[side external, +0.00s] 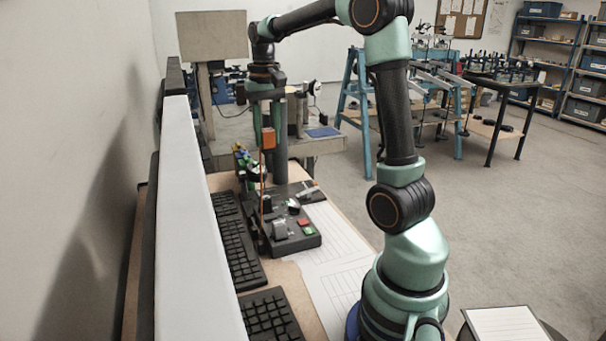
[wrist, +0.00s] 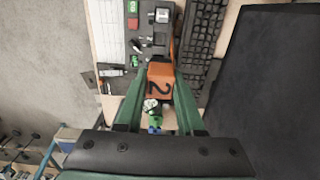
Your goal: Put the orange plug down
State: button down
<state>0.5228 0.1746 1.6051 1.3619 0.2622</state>
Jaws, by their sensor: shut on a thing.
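The orange plug (side external: 268,138) is a small block held up above the table in the side external view. In the wrist view the orange plug (wrist: 160,76) shows a dark mark like a 2 on its face. My gripper (side external: 266,130) points down and is shut on it; in the wrist view the green fingers of my gripper (wrist: 161,88) lie on both sides of it. An orange cable (side external: 262,190) hangs below the plug, beside the black panel (side external: 275,243). I cannot tell where the cable ends.
The black panel carries a red button, a green button and several small parts. Black keyboards (side external: 238,245) lie along its left, by a pale partition (side external: 195,220). Ruled paper sheets (side external: 335,262) lie to its right. Small coloured objects (side external: 245,160) stand close behind the plug.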

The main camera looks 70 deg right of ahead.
jog(key=shift+r, duration=0.3)
jog(key=shift+s+d+f, duration=0.1)
jog(key=shift+s+d, duration=0.15)
jog(key=shift+s, duration=0.05)
jog(key=s+d+f, duration=0.2)
jog(key=s+d, duration=0.1)
jog(key=s, duration=0.5)
jog(key=s+d+f, duration=0.2)
jog(key=s+d, duration=0.2)
jog(key=s, duration=0.3)
jog(key=shift+s+a+f, duration=0.1)
jog(key=shift+s+f, duration=0.1)
jog(key=shift+f, duration=4.9)
jog(key=shift+s+a+f, duration=0.1)
jog(key=shift+s+f, duration=0.05)
jog(key=shift+f, duration=4.95)
jog(key=shift+f, duration=0.15)
